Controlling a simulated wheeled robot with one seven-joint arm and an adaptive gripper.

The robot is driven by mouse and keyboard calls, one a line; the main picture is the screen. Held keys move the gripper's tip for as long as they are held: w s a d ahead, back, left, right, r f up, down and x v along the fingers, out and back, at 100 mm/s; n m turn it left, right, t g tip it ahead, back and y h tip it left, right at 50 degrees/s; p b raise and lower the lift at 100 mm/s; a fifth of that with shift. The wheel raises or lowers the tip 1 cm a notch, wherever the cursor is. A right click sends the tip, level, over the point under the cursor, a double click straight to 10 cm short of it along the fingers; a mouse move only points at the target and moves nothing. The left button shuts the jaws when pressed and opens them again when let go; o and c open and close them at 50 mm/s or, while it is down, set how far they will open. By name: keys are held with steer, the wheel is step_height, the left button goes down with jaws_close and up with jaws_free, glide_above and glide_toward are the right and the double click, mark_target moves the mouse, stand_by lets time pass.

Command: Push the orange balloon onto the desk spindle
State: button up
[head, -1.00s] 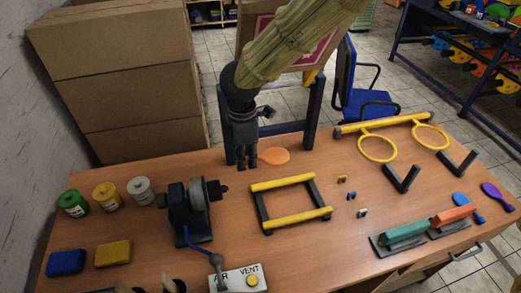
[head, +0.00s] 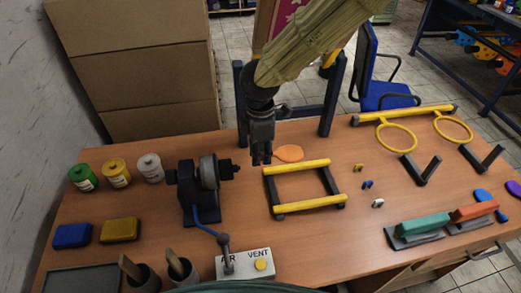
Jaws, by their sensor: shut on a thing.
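The flat orange balloon (head: 290,153) is in the head view, with its rounded end to the right. My dark gripper (head: 262,159) points down and is shut on the balloon's left end, which the fingers hide. The desk spindle (head: 227,170) sticks out to the right from a dark stand with a grey disc (head: 208,172). My gripper and the balloon are to the right of the spindle's tip, apart from it, slightly farther back in the picture. The exact height above the desk is hard to tell.
A frame with yellow bars (head: 308,203) lies just in front of the balloon. An AIR/VENT box (head: 244,264) stands at the front, joined to the stand by a blue hose. Green, yellow and white jars (head: 117,173) stand left. Yellow hoops (head: 396,137) are at right.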

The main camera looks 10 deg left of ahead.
steer(key=shift+f+b, duration=1.1)
steer(key=shift+f, duration=0.7)
steer(key=shift+s+a, duration=0.35)
steer(key=shift+a, duration=0.45)
steer(key=shift+s+a, duration=0.3)
steer(key=shift+a, duration=0.5)
steer(key=shift+s+a+r+p, duration=0.1)
steer(key=shift+s+a+p, duration=0.2)
steer(key=shift+a, duration=0.3)
steer(key=o, duration=0.7)
steer(key=shift+o, duration=0.2)
step_height(320, 180, up, 9)
steer(key=p, duration=0.6)
